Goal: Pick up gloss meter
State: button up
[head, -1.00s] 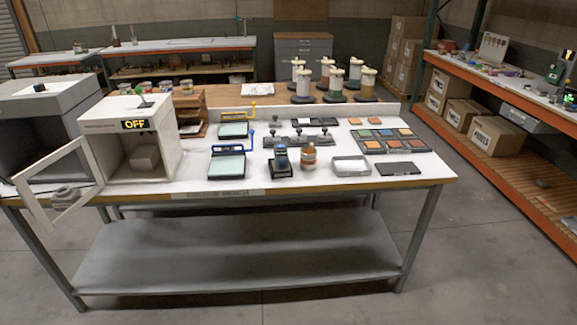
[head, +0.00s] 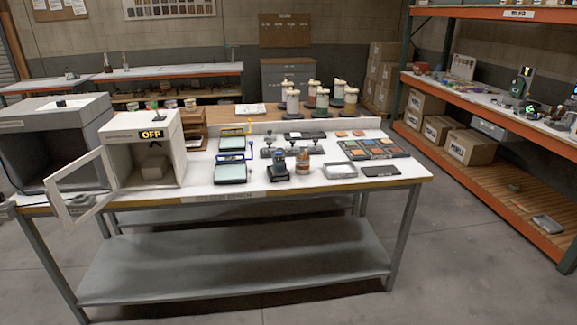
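No thing is clearly marked as the gloss meter. A small dark upright device with a bluish face (head: 278,165) stands near the front middle of the white-topped table (head: 222,207); I cannot tell if it is the gloss meter. Small devices with green lit faces (head: 521,84) stand on the right rack, too small to name. A flat grey item (head: 547,224) lies on that rack's lowest shelf. My gripper is not in view.
A white cabinet (head: 110,143) marked OFF has its door open at the table's left. The floor (head: 470,265) between table and rack is clear.

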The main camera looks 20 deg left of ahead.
aim_at(279, 161)
jog(key=u, duration=4.65)
jog(key=i, duration=0.15)
jog(key=z, duration=2.8)
jog(key=i, duration=1.35)
